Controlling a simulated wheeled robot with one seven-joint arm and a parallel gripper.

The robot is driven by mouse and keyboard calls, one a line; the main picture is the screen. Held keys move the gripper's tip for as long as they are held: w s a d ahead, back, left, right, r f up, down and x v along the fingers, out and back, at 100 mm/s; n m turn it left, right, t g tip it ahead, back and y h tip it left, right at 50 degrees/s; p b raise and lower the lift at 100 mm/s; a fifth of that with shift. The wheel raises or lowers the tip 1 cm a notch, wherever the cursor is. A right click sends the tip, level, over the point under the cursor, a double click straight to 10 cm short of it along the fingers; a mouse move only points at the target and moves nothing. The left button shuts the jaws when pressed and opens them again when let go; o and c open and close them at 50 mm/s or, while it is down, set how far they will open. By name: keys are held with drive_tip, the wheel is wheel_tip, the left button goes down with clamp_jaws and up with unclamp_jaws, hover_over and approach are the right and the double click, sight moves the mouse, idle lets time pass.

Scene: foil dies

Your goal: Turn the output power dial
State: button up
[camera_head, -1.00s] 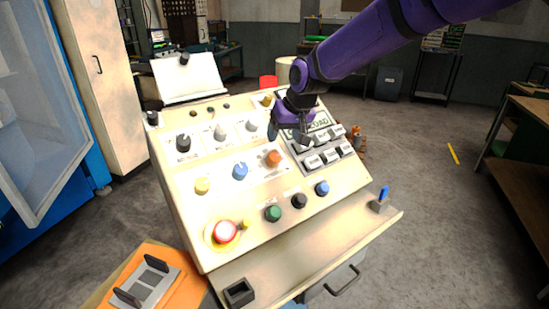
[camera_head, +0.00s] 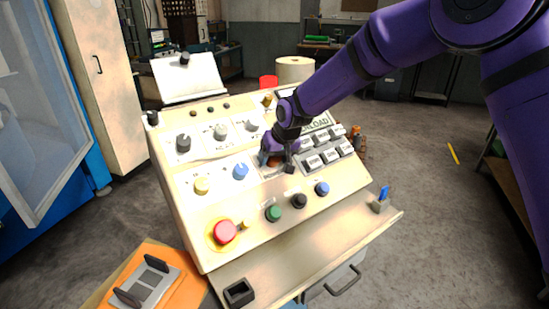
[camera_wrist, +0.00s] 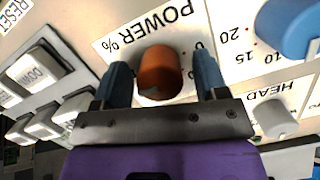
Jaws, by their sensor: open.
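The output power dial is an orange-brown knob (camera_wrist: 159,73) on a white plate marked "POWER %" (camera_wrist: 150,30) in the wrist view. My gripper (camera_wrist: 161,80) is open, with one blue finger on each side of the knob. Bare panel shows between the knob and the fingers, so I see no clear contact. In the head view my gripper (camera_head: 277,162) is over the panel's middle and hides most of the dial.
The sloped control panel (camera_head: 185,215) carries other controls close by: a blue knob (camera_head: 240,171), grey push buttons (camera_head: 330,153) and a red emergency button (camera_head: 225,231). A blue-handled lever (camera_head: 382,196) stands on the shelf at right.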

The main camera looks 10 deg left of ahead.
drive_tip(key=c, duration=0.9)
drive_tip(key=shift+c, duration=0.2)
drive_tip(key=shift+n, duration=0.3)
drive_tip(key=n, duration=0.4)
drive_tip(key=shift+s+t+h, duration=0.1)
drive_tip(key=shift+t+h, duration=0.2)
drive_tip(key=shift+t, duration=0.1)
drive_tip(key=shift+n+t, duration=0.3)
drive_tip(key=shift+n, duration=1.5)
